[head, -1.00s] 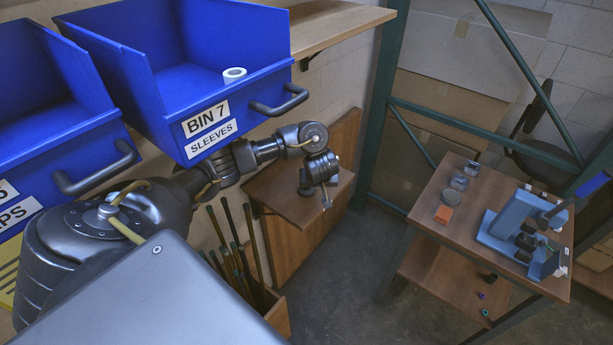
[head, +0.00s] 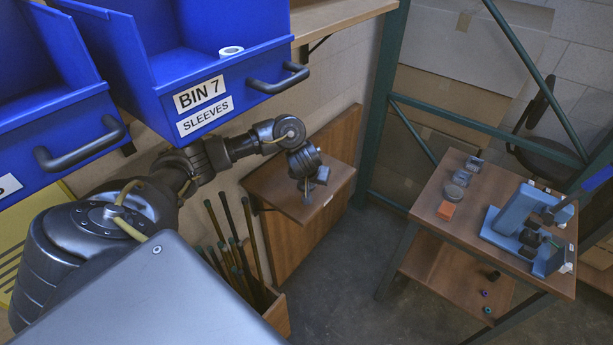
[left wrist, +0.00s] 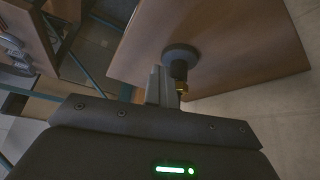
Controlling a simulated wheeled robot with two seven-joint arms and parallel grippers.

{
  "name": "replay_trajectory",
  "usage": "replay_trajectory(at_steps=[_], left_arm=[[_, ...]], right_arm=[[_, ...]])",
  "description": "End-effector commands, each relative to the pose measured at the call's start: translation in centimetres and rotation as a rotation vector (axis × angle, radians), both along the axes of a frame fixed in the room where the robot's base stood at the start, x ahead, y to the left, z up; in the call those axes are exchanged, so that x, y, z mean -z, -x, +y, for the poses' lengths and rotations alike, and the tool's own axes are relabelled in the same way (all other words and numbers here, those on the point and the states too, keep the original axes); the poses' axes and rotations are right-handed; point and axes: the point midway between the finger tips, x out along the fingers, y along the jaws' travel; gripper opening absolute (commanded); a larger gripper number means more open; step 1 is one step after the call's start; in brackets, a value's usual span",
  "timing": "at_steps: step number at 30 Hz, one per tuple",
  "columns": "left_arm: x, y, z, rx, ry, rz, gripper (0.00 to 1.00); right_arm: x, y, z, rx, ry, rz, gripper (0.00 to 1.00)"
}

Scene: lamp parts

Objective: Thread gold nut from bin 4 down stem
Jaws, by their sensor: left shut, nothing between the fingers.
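My left gripper (head: 308,194) is over the small wooden wall shelf (head: 340,180) in the head view. In the left wrist view its fingers (left wrist: 160,86) are shut, with nothing between them. Just right of the fingers, a short dark stem (left wrist: 179,71) rises from a round dark base (left wrist: 181,52) on the shelf. A small gold piece (left wrist: 182,87), which looks like the gold nut, is at the stem, beside the fingers. I cannot tell how far it is threaded. In the head view the gripper hides most of this. Bin 4 and my right gripper are not in view.
Blue bin 7 (head: 205,97) with a white sleeve roll (head: 231,51) hangs above my left arm. Rods stand in a wooden box (head: 277,312) below. Floor between is clear.

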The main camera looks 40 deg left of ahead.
Motion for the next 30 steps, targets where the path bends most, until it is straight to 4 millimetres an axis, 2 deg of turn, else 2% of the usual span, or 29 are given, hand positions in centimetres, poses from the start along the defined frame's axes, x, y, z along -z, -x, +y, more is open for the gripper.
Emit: replay_trajectory(at_steps=[12,18,26,30], left_arm=[[0.3,1.1,0.6,0.223,0.0,-0.001,0.0],[0.1,1.4,0.7,0.289,-0.001,-0.001,0.0],[0.0,1.4,0.7,0.295,-0.001,-0.001,0.0],[0.0,1.4,0.7,0.295,-0.001,-0.001,0.14]], right_arm=[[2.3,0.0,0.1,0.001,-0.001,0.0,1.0],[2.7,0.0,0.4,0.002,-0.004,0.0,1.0],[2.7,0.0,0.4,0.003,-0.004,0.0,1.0],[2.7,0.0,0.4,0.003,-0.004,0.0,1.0]])
